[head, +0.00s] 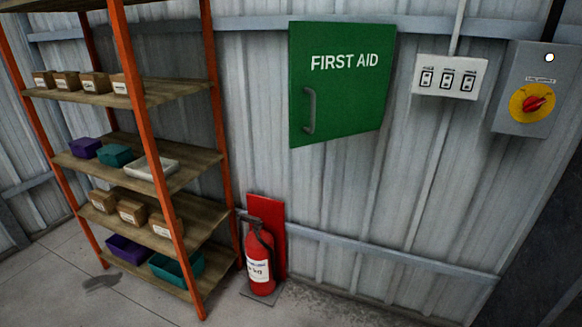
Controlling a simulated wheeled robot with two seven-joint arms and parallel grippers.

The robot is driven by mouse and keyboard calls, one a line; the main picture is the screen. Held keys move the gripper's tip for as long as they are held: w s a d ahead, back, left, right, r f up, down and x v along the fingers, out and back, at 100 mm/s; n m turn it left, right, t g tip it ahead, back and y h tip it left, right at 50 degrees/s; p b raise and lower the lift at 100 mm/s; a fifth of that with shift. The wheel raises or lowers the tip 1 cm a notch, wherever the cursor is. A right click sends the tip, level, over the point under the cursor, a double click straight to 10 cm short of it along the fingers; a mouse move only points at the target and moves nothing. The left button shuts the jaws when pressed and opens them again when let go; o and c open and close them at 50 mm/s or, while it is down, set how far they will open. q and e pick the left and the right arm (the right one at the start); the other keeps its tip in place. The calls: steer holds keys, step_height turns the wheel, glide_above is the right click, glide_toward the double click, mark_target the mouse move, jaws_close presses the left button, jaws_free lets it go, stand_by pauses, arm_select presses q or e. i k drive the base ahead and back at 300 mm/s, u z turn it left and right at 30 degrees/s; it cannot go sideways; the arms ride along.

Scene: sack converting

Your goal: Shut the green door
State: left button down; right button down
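The green door (345,85) is a flat panel on the corrugated wall, marked FIRST AID in white. Its grey bar handle (310,110) is near the lower left edge. The left edge looks taller than the right, and the bottom edge slants against the wall rails. The door appears partly open, hinged at the right with its handle side standing out from the wall. What is behind it is hidden. Neither of my grippers shows in the head view.
An orange shelf rack (145,95) with boxes and bins stands at the left. A red fire extinguisher (260,262) stands on the floor below the door. A white switch panel (449,77) and a grey box with a red rotary switch (535,103) are at the right.

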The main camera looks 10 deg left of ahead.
mark_target(338, 72)
steer(key=k, duration=0.9)
steer(key=z, duration=0.75)
steer(key=i, duration=1.45)
steer(key=u, duration=0.25)
